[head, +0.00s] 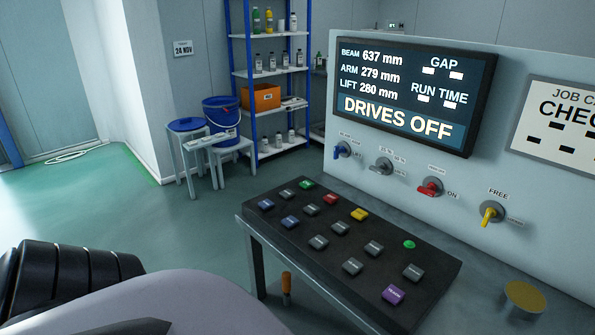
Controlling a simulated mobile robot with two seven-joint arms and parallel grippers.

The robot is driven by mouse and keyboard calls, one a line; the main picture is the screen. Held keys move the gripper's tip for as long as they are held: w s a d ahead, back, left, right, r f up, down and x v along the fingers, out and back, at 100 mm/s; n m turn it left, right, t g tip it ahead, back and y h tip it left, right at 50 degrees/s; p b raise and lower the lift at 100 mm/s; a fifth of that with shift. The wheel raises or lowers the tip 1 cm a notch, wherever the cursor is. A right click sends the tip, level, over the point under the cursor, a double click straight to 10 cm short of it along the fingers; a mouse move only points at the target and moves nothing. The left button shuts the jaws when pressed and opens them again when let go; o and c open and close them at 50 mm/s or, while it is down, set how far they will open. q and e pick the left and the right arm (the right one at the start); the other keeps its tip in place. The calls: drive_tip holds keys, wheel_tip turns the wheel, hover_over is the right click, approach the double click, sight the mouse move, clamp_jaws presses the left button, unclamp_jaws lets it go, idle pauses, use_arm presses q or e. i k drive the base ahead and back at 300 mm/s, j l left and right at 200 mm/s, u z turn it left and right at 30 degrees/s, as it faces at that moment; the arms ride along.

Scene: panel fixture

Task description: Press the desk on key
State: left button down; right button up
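A black key desk (262,222) stands in front of the grey panel, with several coloured keys on it. A green key (307,184) sits at its far left end, and a small round green button or lamp (409,244) sits near its right edge. The key labels are too small to read, so I cannot tell which is the desk on key. A red key (330,198), a yellow key (359,214) and a purple key (393,294) are also there. The screen (413,95) reads "DRIVES OFF". Neither gripper shows; part of my arm fills the lower left.
Panel switches are blue (342,149), grey (381,166), red (430,187) and yellow (491,212). A round brass-coloured disc (525,298) lies right of the desk. A blue shelf rack (251,90) and stools (187,125) with a blue bucket (221,115) stand behind.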

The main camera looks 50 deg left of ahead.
sight(306, 183)
drive_tip(key=k+j, duration=0.1)
drive_tip(key=j, duration=1.3)
drive_tip(key=k, duration=0.05)
